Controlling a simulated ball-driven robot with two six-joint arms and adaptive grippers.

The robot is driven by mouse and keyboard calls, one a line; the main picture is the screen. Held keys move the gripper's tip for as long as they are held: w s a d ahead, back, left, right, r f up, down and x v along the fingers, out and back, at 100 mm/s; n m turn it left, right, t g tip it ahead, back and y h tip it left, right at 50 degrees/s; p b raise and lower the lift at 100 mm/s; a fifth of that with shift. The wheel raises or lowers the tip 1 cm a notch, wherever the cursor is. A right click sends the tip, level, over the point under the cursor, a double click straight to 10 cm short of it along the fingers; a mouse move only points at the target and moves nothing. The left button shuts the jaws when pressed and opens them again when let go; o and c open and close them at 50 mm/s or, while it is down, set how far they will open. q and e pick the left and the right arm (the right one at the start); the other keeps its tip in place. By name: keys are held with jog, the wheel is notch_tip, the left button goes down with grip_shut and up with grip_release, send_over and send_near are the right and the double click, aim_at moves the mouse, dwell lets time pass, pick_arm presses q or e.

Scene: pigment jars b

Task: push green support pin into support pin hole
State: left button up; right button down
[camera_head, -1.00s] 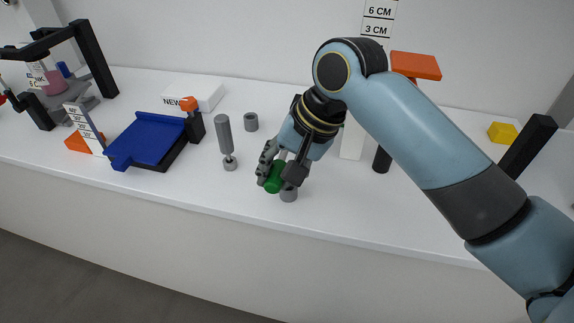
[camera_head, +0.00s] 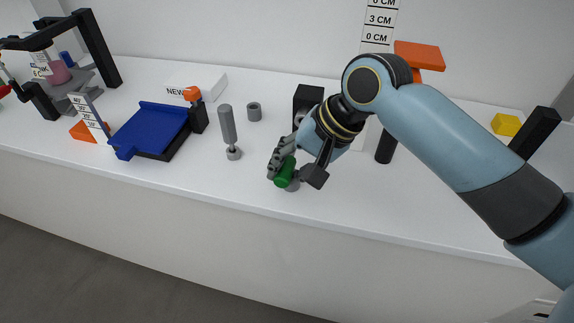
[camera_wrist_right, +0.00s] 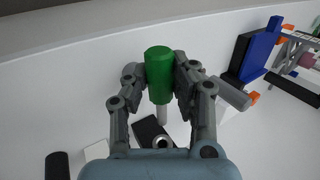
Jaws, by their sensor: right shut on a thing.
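My right gripper (camera_head: 297,167) is shut on the green support pin (camera_head: 284,172), low over the table near its front edge. In the right wrist view the pin's green body (camera_wrist_right: 159,75) lies between the two fingers, with a thin grey shaft (camera_wrist_right: 162,114) extending from it. I cannot tell which opening is the support pin hole, or whether the pin touches the cylinder. My left gripper is not in view.
A grey-handled tool (camera_head: 228,125) stands left of the gripper, with a grey ring (camera_head: 254,112) behind. A black block (camera_head: 307,98) is behind my right gripper. A blue tray (camera_head: 150,132) lies farther left. The table's front strip is clear.

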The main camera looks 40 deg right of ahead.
aim_at(292, 155)
jog(key=w+d, duration=0.2)
jog(key=d, duration=0.1)
jog(key=shift+w+p, duration=0.2)
jog(key=shift+p, duration=0.1)
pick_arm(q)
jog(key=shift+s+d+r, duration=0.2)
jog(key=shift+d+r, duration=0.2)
pick_arm(e)
jog(key=shift+w+d, duration=0.4)
pick_arm(q)
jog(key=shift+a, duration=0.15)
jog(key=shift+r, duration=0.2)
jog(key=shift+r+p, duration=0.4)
jog(key=shift+p, duration=0.25)
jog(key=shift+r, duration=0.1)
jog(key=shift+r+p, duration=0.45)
jog(key=shift+p, duration=0.05)
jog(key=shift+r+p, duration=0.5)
